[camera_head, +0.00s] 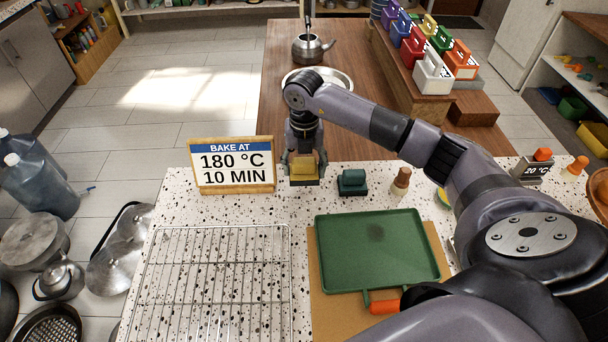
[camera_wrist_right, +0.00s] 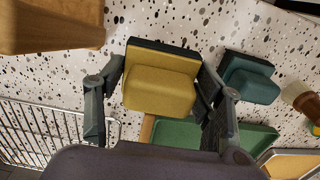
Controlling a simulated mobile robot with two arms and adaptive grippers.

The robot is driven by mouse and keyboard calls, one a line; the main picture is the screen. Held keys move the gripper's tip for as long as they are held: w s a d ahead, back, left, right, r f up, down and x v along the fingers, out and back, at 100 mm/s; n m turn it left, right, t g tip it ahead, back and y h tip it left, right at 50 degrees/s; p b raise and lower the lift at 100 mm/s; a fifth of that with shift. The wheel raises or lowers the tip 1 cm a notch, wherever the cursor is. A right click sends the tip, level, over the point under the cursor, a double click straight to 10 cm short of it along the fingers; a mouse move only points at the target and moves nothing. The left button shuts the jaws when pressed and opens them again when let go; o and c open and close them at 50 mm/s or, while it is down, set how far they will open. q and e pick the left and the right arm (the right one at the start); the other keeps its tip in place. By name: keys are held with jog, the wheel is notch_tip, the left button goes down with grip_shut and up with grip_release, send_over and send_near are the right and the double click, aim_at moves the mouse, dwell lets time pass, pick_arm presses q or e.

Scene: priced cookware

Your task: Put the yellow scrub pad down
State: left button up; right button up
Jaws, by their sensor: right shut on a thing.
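The yellow scrub pad (camera_head: 304,168), with a dark base, is between the fingers of my right gripper (camera_head: 303,165), near the far edge of the speckled counter. In the right wrist view the pad (camera_wrist_right: 160,82) sits between the two fingers of the gripper (camera_wrist_right: 160,95). I cannot tell whether its underside touches the counter. A similar teal pad (camera_head: 352,182) stands just to its right on the counter, and it also shows in the wrist view (camera_wrist_right: 248,78). My left gripper is not in view.
A baking sign (camera_head: 232,165) stands just left of the gripper. A wire rack (camera_head: 215,280) and a green tray (camera_head: 376,250) lie nearer. The speckled counter (camera_head: 325,200) is bare in front of the pads.

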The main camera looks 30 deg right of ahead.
aim_at(304, 177)
jog(key=shift+f, duration=0.35)
notch_tip(304, 177, down, 3)
jog(key=shift+f+p, duration=0.2)
jog(key=shift+p, duration=0.3)
jog(key=shift+f, duration=0.4)
jog(key=shift+f, duration=0.1)
jog(key=o, duration=1)
